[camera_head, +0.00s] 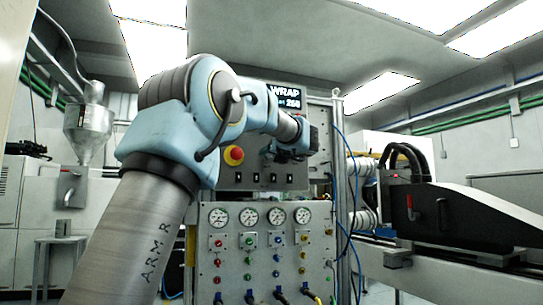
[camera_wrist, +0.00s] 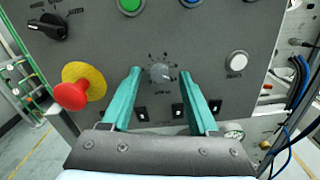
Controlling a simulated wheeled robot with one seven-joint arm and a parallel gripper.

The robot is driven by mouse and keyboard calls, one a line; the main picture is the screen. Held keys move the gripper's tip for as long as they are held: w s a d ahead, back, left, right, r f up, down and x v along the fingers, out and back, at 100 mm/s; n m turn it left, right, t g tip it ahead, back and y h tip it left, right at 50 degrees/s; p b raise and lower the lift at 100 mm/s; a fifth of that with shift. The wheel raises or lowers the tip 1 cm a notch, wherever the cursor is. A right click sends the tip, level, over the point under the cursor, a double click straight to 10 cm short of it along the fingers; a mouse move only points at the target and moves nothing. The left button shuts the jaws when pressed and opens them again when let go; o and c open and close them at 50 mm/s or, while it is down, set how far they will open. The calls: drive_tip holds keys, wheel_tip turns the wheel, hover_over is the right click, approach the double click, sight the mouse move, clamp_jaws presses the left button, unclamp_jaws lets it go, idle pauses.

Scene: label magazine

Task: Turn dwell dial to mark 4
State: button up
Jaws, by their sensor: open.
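The dwell dial (camera_wrist: 161,73) is a small grey round knob on a dark grey panel, with marks around it and a label below that is too small to read. A pale pointer line seems to point to the lower right; I cannot tell which mark it is at. My gripper (camera_wrist: 162,67) is open, its two teal fingers on either side of the dial in the wrist view. I cannot tell whether the fingertips reach past the knob's face, and no contact shows. In the head view my arm hides the dial.
A red mushroom button on a yellow base (camera_wrist: 73,92) sits left of the fingers. A black selector (camera_wrist: 50,27), green button (camera_wrist: 131,5) and white button (camera_wrist: 237,61) are around. Black rocker switches (camera_wrist: 178,110) lie below the dial.

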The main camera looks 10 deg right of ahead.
clamp_jaws()
idle(0.4)
idle(0.4)
